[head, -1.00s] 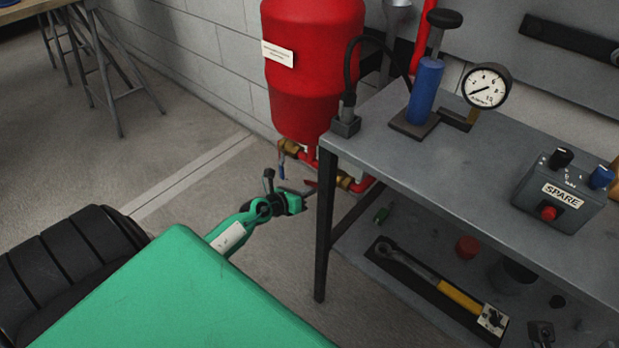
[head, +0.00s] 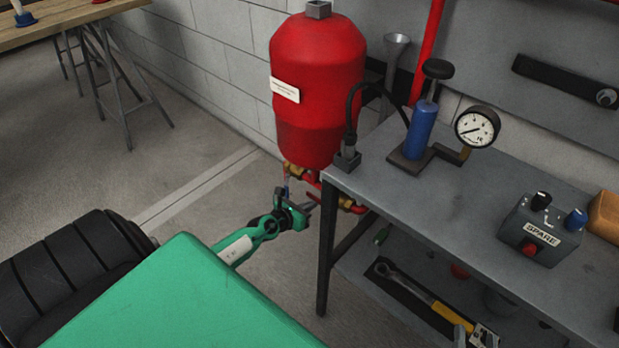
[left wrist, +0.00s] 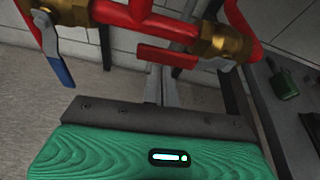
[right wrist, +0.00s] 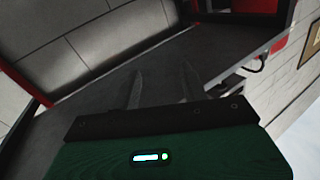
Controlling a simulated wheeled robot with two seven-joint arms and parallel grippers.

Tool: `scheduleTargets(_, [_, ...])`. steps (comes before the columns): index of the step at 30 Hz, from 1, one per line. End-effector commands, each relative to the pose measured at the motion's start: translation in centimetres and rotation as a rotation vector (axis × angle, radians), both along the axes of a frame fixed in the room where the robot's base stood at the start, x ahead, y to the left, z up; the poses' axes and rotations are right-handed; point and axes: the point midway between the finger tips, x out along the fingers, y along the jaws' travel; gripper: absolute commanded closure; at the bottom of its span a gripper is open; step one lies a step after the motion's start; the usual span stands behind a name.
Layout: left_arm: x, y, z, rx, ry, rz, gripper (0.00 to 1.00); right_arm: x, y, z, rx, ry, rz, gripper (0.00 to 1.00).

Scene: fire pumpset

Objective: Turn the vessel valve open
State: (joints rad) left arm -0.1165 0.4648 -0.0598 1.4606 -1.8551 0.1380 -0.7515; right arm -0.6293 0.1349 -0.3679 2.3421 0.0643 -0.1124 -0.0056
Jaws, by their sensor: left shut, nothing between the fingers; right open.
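The red vessel (head: 318,90) stands behind the left end of the bench, with red pipe and brass valves beneath it. In the left wrist view, the left brass valve (left wrist: 68,10) has a blue lever (left wrist: 52,55) hanging down. The right brass valve (left wrist: 222,42) has a red lever (left wrist: 168,56) lying nearly level to the left. I cannot tell which is the vessel valve. My left gripper (head: 312,202) is shut and empty by the pipework; its fingers (left wrist: 167,75) appear close to the red lever, contact unclear.
The grey bench (head: 425,205) and its front leg (head: 325,260) stand just right of my left gripper. A blue hand pump (head: 421,130), a gauge (head: 477,128) and a SPARE box (head: 541,232) sit on top. A wrench (head: 405,285) lies on the lower shelf.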

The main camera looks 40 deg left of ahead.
Motion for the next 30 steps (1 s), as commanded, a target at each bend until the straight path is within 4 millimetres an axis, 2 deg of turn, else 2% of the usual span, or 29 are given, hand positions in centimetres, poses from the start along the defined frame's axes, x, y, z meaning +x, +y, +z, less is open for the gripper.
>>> scheduleTargets(6, [0.0,0.1,0.5,0.001,0.000,0.001,1.00,-0.9,0.5,-1.7,-0.026,0.101,0.021,0.56])
scheduleTargets(12, [0.0,0.1,0.6,0.001,0.001,0.001,1.00,-1.4,0.7,-2.6,-0.038,0.147,0.031,0.56])
scheduleTargets(30, [0.0,0.1,0.7,0.000,0.000,0.000,1.00,-1.5,0.7,-2.9,-0.043,0.164,0.034,0.56])
